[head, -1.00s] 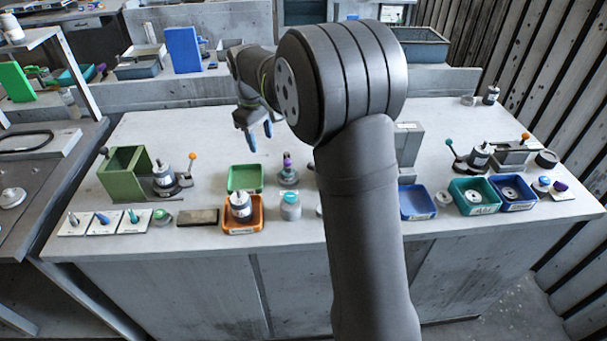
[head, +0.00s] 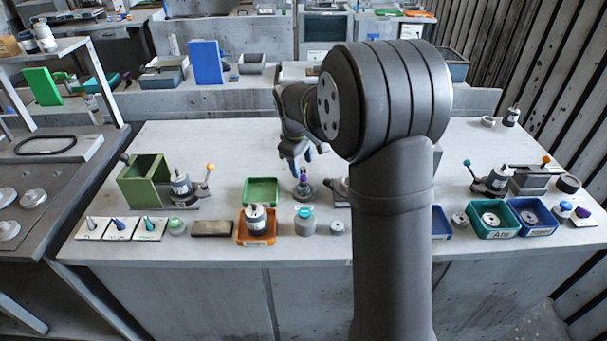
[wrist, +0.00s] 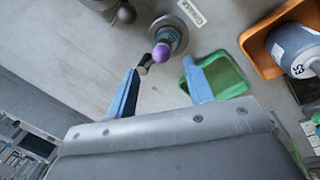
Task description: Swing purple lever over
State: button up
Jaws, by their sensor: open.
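The purple lever shows as a purple knob (head: 303,177) on a small grey round-based fixture (head: 305,190) at the middle of the bench. In the wrist view its purple knob (wrist: 161,53) lies just beyond and between my fingertips, over the grey round base (wrist: 170,34). My gripper (head: 302,157) is above the knob in the head view. In the wrist view my gripper (wrist: 160,68) is open, with two blue fingers apart and nothing visibly held. Most of the lever's arm is hidden beneath the knob.
A green tray (head: 261,190) sits left of the fixture, with an orange tray (head: 257,239) holding a container in front. A grey jar with a teal top (head: 305,222) stands near the front. Another fixture (head: 340,187) is partly hidden by my arm.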

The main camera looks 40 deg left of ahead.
aim_at(303, 175)
jog(key=f, duration=0.3)
jog(key=w+f, duration=0.1)
jog(key=f, duration=0.1)
jog(key=shift+a, duration=0.1)
jog(key=c, duration=0.9)
